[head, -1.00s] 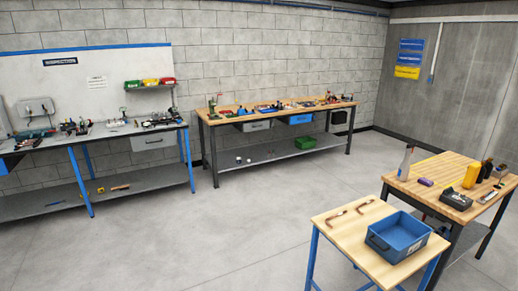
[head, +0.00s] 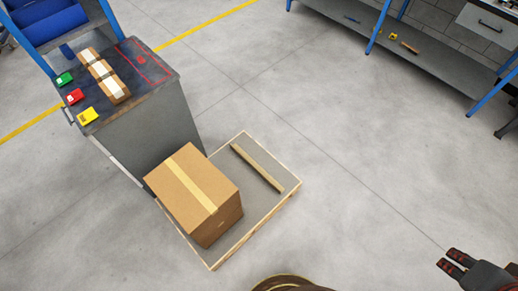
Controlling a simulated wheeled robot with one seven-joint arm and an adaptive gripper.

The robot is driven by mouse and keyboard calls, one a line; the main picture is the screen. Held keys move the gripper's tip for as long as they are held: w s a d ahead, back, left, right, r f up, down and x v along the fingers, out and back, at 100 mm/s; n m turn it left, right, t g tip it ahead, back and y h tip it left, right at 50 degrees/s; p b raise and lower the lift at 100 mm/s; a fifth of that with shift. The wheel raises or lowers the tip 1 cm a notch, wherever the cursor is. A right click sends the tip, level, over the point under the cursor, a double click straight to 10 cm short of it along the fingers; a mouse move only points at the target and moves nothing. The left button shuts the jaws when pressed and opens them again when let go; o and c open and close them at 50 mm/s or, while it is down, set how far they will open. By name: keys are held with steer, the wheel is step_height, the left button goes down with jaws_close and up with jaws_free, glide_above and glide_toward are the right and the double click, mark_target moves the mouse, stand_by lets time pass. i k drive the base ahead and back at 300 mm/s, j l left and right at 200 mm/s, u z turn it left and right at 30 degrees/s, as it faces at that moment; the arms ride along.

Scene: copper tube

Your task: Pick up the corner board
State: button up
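The likely corner board (head: 258,168) is a long, thin tan strip. It lies flat and slanted on the grey top of a low wood-edged platform (head: 236,238), to the right of a taped cardboard box (head: 195,192). Nothing lies on the strip. My gripper (head: 448,262) shows at the bottom right, over the floor and well away from the strip. Its two dark fingers with red marks stand a little apart, and nothing shows between them.
A grey cabinet (head: 165,117) stands behind the platform, with small boxes (head: 103,73) and coloured cards on top. A blue-legged bench (head: 430,50) is at the upper right. A dark rounded object (head: 290,284) is cut off at the bottom edge. Floor right of the platform is clear.

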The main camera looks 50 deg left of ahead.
mark_target(280, 189)
steer(key=i+u, duration=0.4)
steer(key=i, duration=0.15)
steer(key=i+l+u, duration=0.2)
steer(key=i+u, duration=0.45)
steer(key=u, duration=0.25)
steer(key=i+u, duration=0.15)
steer(key=u, duration=0.25)
steer(key=i+u, duration=0.2)
steer(key=u, duration=0.25)
steer(key=i+l+u, duration=0.1)
steer(key=u, duration=0.35)
steer(key=i+l+u, duration=0.2)
steer(key=u, duration=0.25)
